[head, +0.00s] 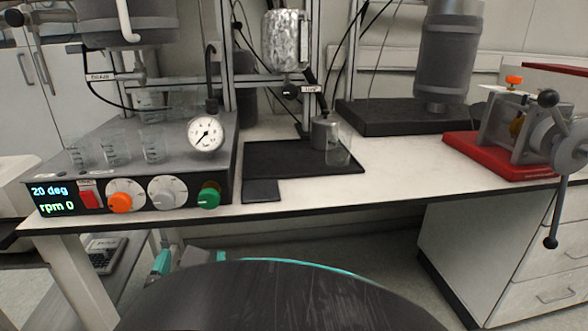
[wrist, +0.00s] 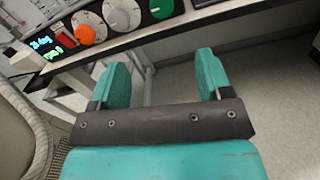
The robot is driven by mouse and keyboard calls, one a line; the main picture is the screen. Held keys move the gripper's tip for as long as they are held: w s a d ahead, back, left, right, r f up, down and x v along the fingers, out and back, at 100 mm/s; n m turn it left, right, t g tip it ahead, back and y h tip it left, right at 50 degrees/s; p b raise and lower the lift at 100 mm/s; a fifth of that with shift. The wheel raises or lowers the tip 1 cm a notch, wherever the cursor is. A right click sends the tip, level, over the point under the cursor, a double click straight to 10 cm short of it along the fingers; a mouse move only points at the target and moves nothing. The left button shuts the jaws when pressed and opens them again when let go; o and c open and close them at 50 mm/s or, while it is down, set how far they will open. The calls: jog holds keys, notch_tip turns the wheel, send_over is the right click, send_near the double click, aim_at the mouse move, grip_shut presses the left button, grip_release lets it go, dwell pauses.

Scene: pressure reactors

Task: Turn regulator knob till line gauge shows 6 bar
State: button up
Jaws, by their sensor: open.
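Below are an orange knob (head: 120,202), a grey knob (head: 167,193) and a green knob (head: 209,197). The wrist view shows the orange (wrist: 86,34), grey (wrist: 121,14) and green (wrist: 161,8) knobs at its top edge. I cannot read which is the regulator knob. My gripper (wrist: 163,78) is open and empty, below the bench edge, apart from the knobs.
The control unit (head: 60,170) has a lit display and a red switch (head: 89,198). Glass beakers (head: 112,150) stand on top. A black mat (head: 262,158) lies to its right. A red-based clamp device (head: 500,155) stands at far right. Open floor lies below the bench.

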aim_at(209, 201)
jog(key=p+x, duration=0.5)
jog(key=x, duration=0.3)
jog(key=p+x, duration=0.5)
jog(key=x, duration=0.4)
jog(key=shift+w+d, duration=0.2)
jog(key=c, duration=0.9)
